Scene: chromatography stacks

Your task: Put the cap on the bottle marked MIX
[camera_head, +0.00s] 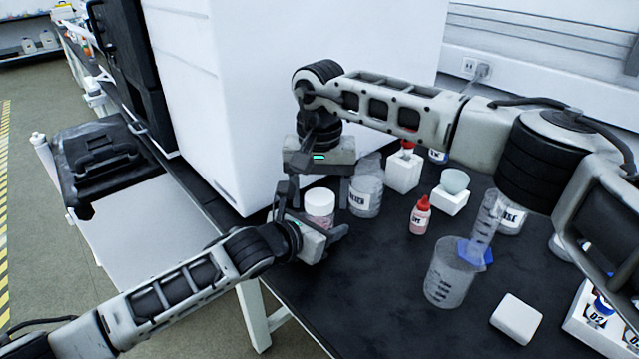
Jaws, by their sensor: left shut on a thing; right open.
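My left gripper (312,226) is shut on a small jar (319,203) with a pale upper part and pinkish lower part, at the table's left front edge. No marking on the jar is readable, and I cannot tell whether it carries a cap. My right gripper (321,184) is open just above and around the jar's top, fingers pointing down; I cannot tell whether they touch it. No lettering MIX is readable anywhere, and I cannot pick out a separate loose cap.
A clear labelled bottle (367,192) stands close right of the grippers. A red-topped dropper bottle (420,217), beaker (446,284), measuring cylinder (486,222) and white block (516,318) stand farther right. A large white cabinet (250,90) rises behind. Dark table (350,285) is clear in front.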

